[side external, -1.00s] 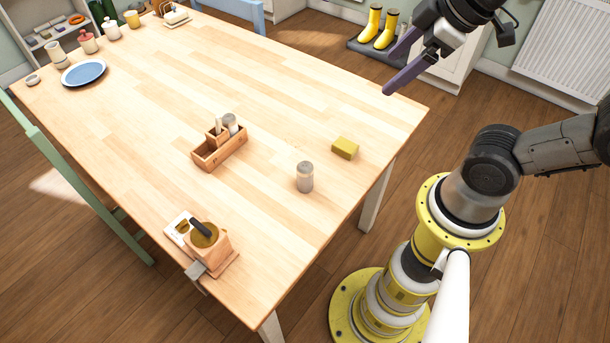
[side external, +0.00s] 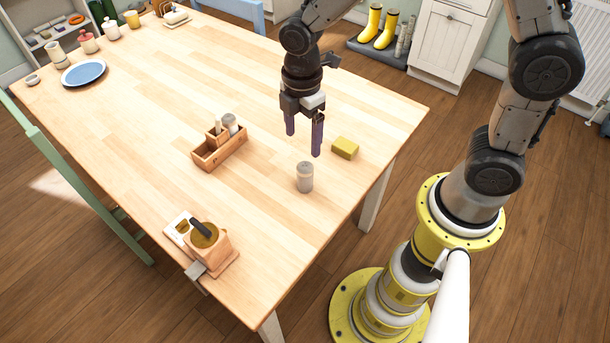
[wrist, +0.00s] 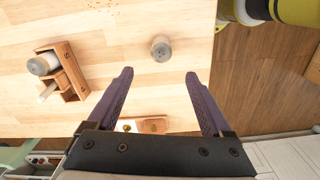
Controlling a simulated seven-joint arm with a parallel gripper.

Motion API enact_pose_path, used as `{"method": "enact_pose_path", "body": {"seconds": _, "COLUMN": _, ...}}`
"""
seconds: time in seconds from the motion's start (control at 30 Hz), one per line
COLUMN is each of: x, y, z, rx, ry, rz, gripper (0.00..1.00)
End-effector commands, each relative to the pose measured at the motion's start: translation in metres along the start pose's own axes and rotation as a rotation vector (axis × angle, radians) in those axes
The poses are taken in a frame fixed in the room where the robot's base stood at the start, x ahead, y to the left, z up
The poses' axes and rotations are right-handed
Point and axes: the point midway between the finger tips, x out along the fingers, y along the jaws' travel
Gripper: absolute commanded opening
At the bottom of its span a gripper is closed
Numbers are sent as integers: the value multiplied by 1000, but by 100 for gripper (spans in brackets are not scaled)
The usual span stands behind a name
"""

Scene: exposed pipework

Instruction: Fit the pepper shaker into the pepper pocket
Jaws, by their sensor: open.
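The pepper shaker (side external: 305,177), a small grey cylinder with a pale top, stands upright on the table. It also shows in the wrist view (wrist: 161,48). My gripper (side external: 303,145) is open and empty, pointing down above and behind the shaker in the side view. In the wrist view the shaker lies just beyond the fingertips, centred between them (wrist: 158,74). A wooden caddy (side external: 207,162) stands to the shaker's left. It holds another shaker (side external: 230,123) and a slim white item (wrist: 47,91). Its near part looks empty; I cannot tell which compartment is the pepper pocket.
A yellow sponge (side external: 345,147) lies close right of the gripper. A blue plate (side external: 84,73) and jars stand far off. The table between caddy and shaker is clear.

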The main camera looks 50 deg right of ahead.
Motion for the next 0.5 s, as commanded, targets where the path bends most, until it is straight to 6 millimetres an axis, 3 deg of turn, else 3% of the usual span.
{"method": "enact_pose_path", "body": {"seconds": 0.2, "x": 42, "y": -1, "z": 1, "rx": 2, "ry": -2, "rz": -5, "gripper": 84}}
{"method": "enact_pose_path", "body": {"seconds": 0.5, "x": 66, "y": -1, "z": 2, "rx": 3, "ry": -1, "rz": -1, "gripper": 84}}
